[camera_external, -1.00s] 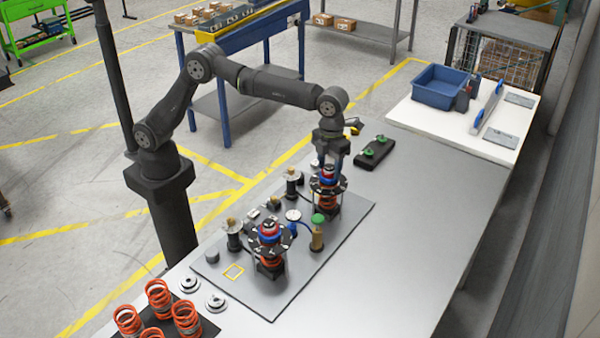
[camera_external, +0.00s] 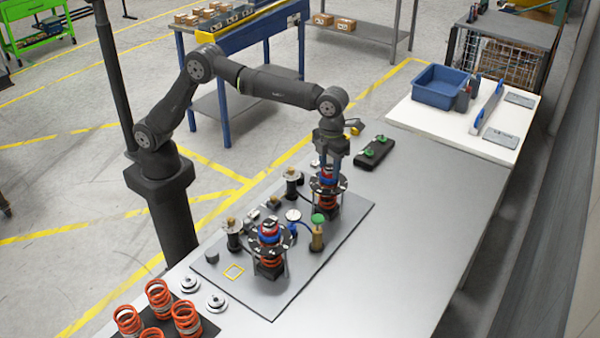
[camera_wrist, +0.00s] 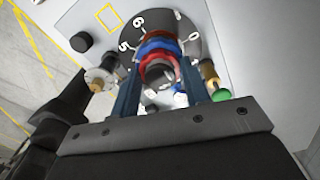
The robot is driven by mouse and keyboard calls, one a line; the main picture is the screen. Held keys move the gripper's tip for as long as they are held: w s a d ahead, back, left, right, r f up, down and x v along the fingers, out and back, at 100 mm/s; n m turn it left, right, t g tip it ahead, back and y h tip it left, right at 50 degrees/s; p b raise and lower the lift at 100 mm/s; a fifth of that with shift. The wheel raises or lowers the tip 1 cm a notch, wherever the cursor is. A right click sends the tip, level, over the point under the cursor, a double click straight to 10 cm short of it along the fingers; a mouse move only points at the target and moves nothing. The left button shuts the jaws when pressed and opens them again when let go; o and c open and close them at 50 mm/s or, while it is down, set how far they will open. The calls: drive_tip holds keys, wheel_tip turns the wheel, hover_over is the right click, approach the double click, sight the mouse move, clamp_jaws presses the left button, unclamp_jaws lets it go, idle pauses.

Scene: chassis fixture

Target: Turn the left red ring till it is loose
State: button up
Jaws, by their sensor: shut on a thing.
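Two spring assemblies stand on the grey plate, each with an orange spring, a dark disc and red and blue rings on top. My gripper (camera_external: 328,166) points down onto the far assembly (camera_external: 327,202). In the wrist view its two fingers stand on either side of the red ring (camera_wrist: 158,63) and are shut on it. A blue ring (camera_wrist: 157,43) sits just beyond the red one, over the dark numbered disc (camera_wrist: 188,24). The near assembly (camera_external: 270,262) stands apart from my gripper, with its own red ring on top. My fingers partly hide the far rings in the external view.
A green-topped brass post (camera_external: 317,238) and a black post with a brass top (camera_external: 292,185) stand close to the far assembly. Loose orange springs (camera_external: 160,299) stand at the front left. The right side of the table (camera_external: 420,230) is clear.

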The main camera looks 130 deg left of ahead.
drive_tip(key=n, duration=0.3)
drive_tip(key=shift+n, duration=0.3)
drive_tip(key=n, duration=0.8)
drive_tip(key=shift+n, duration=1.9)
drive_tip(key=o, duration=0.7)
